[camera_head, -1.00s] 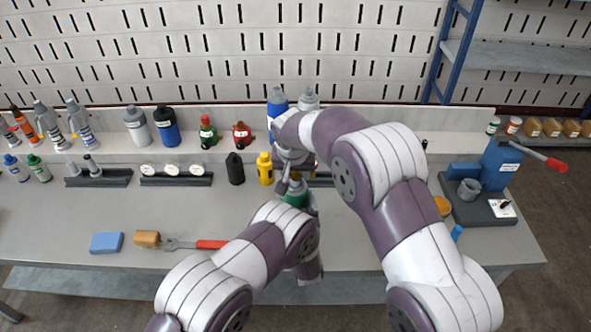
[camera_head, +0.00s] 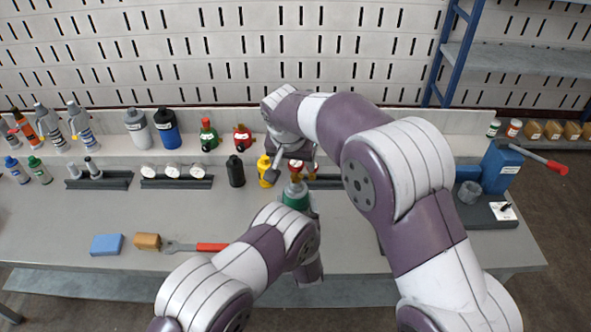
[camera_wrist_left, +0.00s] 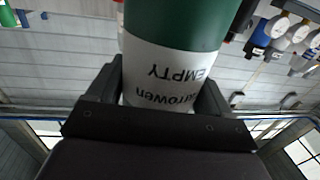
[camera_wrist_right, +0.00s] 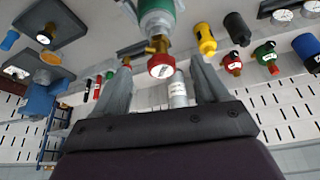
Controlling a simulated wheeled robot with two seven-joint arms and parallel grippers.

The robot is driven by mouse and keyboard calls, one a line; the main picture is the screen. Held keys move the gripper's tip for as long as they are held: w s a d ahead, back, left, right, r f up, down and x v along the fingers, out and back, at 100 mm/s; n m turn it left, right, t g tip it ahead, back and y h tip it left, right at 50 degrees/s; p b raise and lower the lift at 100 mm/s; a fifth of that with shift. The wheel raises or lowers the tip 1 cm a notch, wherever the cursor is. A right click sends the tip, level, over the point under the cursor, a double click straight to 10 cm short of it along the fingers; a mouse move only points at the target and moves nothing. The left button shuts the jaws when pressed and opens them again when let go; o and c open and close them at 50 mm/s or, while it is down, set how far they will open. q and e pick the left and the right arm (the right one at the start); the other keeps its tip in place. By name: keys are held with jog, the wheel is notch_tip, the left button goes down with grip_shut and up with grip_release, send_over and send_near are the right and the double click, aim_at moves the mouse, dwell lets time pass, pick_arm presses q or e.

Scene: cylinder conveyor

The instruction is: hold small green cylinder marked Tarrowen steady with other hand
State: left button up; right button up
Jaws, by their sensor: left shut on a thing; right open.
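The green cylinder marked Tarrowen (camera_head: 296,195) is held above the table's front half, with a grey shoulder and a brass valve with a red knob on top. My left gripper (camera_wrist_left: 160,92) is shut on its white label band, which reads "EMPTY" and part of "Tarrowen" upside down in the left wrist view. In the head view my left arm hides its lower part. My right gripper (camera_wrist_right: 161,76) is open. In the right wrist view, the red knob (camera_wrist_right: 161,66) shows between and beyond its fingertips; I cannot tell whether they touch it.
A yellow cylinder (camera_head: 266,171) and a black one (camera_head: 235,171) stand close by on the left. A blue block (camera_head: 106,244), a tan block (camera_head: 147,241) and a red-handled wrench (camera_head: 210,246) lie at the front left. A blue press-like fixture (camera_head: 500,166) stands at the right.

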jog(key=v, duration=0.4)
jog(key=shift+r, duration=0.2)
